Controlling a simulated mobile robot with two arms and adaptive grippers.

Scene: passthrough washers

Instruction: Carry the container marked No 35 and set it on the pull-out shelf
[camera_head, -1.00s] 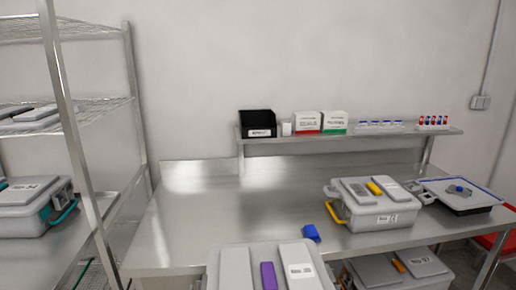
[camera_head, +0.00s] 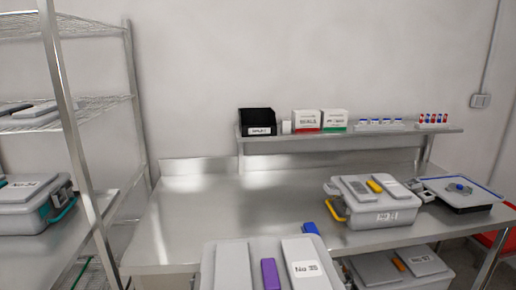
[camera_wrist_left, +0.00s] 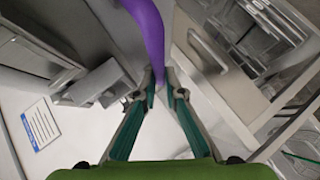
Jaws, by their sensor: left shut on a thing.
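The grey container marked No 35 (camera_head: 277,250) is at the bottom middle of the head view, its lower part cut off by the frame. Its lid has two grey raised strips, a purple piece (camera_head: 270,274) between them and a white label reading No 35. My left gripper (camera_wrist_left: 160,84) shows in the left wrist view, its green-and-grey fingers shut on a purple handle (camera_wrist_left: 149,35). The head view does not show this gripper. My right gripper is in neither view. I cannot pick out the pull-out shelf with certainty.
A steel table (camera_head: 200,215) has clear room at its left. A grey container with a yellow handle (camera_head: 375,212), a tray with a lid (camera_head: 460,191) and a blue object (camera_head: 310,228) sit on it. A wire rack (camera_head: 62,120) stands at left. Another container (camera_head: 402,268) is below the table.

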